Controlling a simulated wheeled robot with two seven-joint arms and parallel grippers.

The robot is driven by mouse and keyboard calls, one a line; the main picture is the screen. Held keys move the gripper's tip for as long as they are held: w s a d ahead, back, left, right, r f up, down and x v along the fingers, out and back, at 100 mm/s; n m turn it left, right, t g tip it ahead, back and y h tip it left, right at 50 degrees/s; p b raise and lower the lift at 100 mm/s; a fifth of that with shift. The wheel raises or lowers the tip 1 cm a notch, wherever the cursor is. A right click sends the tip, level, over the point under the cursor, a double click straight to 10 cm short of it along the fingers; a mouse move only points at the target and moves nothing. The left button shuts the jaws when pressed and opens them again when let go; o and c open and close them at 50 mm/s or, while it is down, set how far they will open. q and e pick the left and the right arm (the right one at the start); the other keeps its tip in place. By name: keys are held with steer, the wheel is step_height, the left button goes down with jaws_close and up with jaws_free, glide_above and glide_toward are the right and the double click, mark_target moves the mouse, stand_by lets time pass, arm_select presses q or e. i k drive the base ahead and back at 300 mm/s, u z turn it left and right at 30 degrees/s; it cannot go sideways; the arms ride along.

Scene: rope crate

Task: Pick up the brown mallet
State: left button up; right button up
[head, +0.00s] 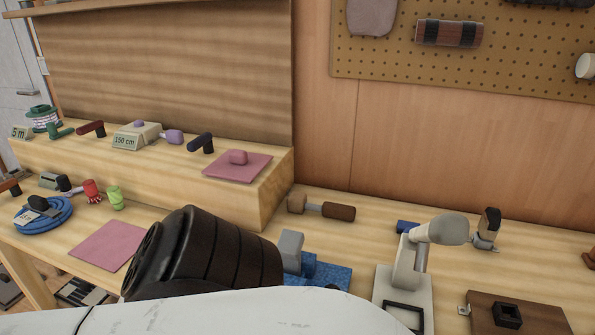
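The mallet (322,207) lies on its side on the wooden bench, behind the middle of the view and close to the back wall. Its tan head is at the left and its brown handle points right. It looks fully visible, with nothing touching it. A white link of my own arm crosses the bottom of the view. I see no fingertips of either gripper.
A grey block (291,248) on a blue piece and a white stand (405,265) are nearer.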

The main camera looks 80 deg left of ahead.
mark_target(296, 202)
steer(key=u, duration=1.8)
steer(key=k, duration=0.2)
steer(key=u, duration=0.6)
